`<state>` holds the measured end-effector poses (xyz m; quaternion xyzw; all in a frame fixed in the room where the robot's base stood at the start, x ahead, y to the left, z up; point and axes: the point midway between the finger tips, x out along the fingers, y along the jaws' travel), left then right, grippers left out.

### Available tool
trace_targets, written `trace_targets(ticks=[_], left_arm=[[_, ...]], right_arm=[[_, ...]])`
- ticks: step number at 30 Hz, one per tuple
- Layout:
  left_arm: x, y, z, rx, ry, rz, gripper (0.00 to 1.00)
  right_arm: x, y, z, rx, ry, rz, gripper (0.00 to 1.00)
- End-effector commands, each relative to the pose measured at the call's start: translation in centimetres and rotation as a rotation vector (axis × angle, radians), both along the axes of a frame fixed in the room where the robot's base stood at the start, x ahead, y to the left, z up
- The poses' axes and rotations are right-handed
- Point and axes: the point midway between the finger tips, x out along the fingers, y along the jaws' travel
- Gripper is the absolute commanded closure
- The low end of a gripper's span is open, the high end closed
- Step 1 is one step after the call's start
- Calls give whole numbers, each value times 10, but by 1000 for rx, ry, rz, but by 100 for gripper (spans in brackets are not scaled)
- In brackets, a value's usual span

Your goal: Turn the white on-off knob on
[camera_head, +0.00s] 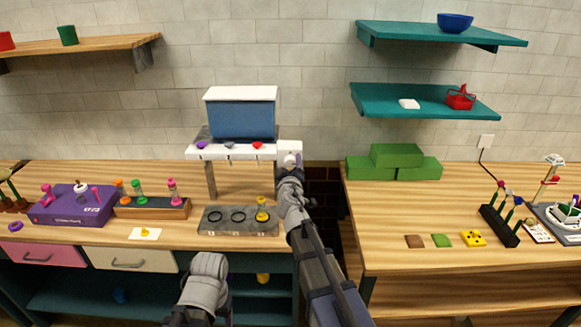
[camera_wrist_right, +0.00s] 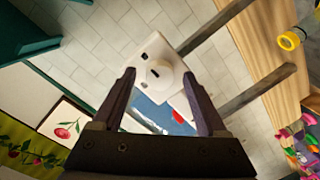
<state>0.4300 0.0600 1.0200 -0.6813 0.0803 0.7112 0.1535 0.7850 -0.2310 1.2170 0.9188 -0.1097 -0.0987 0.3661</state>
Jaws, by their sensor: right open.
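The white knob (camera_wrist_right: 159,73) is round with a dark mark on its face. It sits on a white square panel (camera_wrist_right: 146,50), which has small dark marks near its edge. In the head view the panel (camera_head: 290,147) is at the right end of the dispenser's white front, and my gripper partly covers it. My right gripper (camera_wrist_right: 158,100) is open, with its two fingers spread either side of the knob in the wrist view. I cannot tell whether they touch it.
The dispenser has a blue bin (camera_head: 242,118) and purple, blue and red knobs. A grey tray (camera_head: 238,221) with rings and a yellow item lies below it. Green blocks (camera_head: 385,172) stand on the right table. A gap separates the two tables.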

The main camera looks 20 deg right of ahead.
Motion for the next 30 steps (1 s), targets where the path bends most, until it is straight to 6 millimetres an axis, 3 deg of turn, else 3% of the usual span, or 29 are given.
trace_targets(ticks=[5, 15, 27, 30], left_arm=[[0, 0, 2, 0, 0, 0, 33], [0, 0, 7, 0, 0, 0, 33], [0, 0, 7, 0, 0, 0, 33], [0, 0, 5, 0, 0, 0, 33]], right_arm=[[-16, 5, 2, -1, 0, 2, 24], [-68, 19, 7, 0, 0, 1, 24], [-74, 21, 7, 2, 2, -2, 24], [-80, 20, -2, 29, 27, -37, 24]])
